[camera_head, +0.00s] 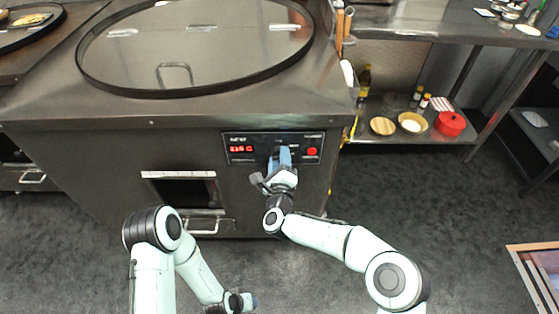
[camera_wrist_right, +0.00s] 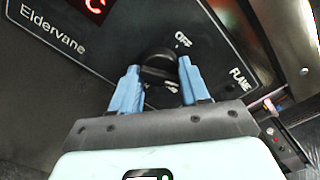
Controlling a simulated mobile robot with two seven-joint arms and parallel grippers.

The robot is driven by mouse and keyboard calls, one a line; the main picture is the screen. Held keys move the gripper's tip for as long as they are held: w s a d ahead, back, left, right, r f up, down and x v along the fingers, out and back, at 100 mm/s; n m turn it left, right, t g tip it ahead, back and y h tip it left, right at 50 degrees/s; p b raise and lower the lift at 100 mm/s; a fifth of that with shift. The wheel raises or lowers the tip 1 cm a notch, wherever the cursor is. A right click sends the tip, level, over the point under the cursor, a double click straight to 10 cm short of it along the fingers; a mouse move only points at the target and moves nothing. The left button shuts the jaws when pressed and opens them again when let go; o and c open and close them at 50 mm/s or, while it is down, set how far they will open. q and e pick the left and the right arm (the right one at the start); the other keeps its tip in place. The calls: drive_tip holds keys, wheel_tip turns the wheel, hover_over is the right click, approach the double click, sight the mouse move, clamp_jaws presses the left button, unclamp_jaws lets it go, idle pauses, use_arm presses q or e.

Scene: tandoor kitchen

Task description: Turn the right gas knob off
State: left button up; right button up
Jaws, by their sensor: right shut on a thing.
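The black gas knob (camera_wrist_right: 158,66) sits on the dark control panel (camera_wrist_right: 105,62) of the tandoor in the right wrist view. White "OFF" lettering is printed just up and right of it, and "FLAME" stands further right. My right gripper (camera_head: 282,156) is at the panel (camera_head: 232,137), its blue fingers on either side of the knob and shut on it. In the head view the gripper hides the knob. The knob's exact pointing direction is hard to tell. My left gripper (camera_head: 252,300) hangs low at the bottom of the head view, away from the panel; its jaws are unclear.
A red display (camera_head: 241,149) and a red round light (camera_head: 312,152) flank my right gripper on the panel. A large round lid (camera_head: 215,60) covers the tandoor top. A lower shelf at right holds a red pot (camera_head: 450,124) and bowls. The grey floor is clear.

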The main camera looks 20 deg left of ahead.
use_arm(q)
drive_tip(key=shift+s+d+r, duration=0.1)
drive_tip(key=shift+s+r, duration=0.05)
drive_tip(key=shift+s, duration=0.05)
use_arm(e)
drive_tip(key=shift+r+n, duration=0.15)
drive_tip(key=shift+n, duration=6.45)
drive_tip(key=o, duration=1)
drive_tip(key=shift+o, duration=0.2)
use_arm(q)
drive_tip(key=s, duration=0.1)
drive_tip(key=s+d+r+p, duration=0.1)
drive_tip(key=s+r+g+p, duration=0.1)
drive_tip(key=shift+d, duration=0.3)
use_arm(e)
drive_tip(key=v, duration=1.3)
drive_tip(key=shift+s, duration=0.2)
drive_tip(key=shift+d, duration=0.1)
